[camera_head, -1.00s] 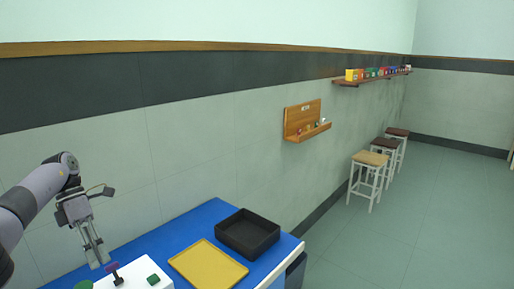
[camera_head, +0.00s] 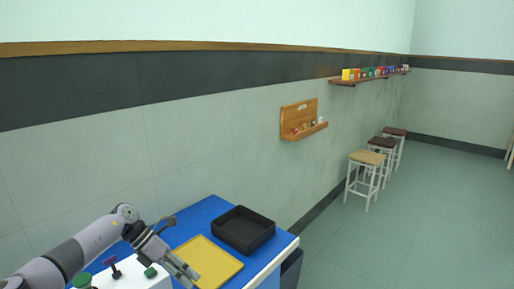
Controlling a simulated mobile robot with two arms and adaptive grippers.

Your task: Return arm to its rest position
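My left arm comes in from the lower left, and its gripper (camera_head: 190,276) points down to the right, over the near left edge of the yellow tray (camera_head: 222,262). The fingers look close together, and whether they are open or shut is unclear. I see nothing held between them. Behind the arm is a white box-like instrument (camera_head: 130,276), partly hidden, with a purple-topped piece (camera_head: 110,261) and a green piece (camera_head: 151,272) on it. My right gripper is not in view.
A blue bench (camera_head: 202,213) stands against the wall, with an empty black tray (camera_head: 243,230) behind the yellow tray. A green round thing (camera_head: 82,281) is beside the arm. A wooden rack (camera_head: 300,120) hangs on the wall. Stools (camera_head: 366,160) stand farther off; the floor to the right is clear.

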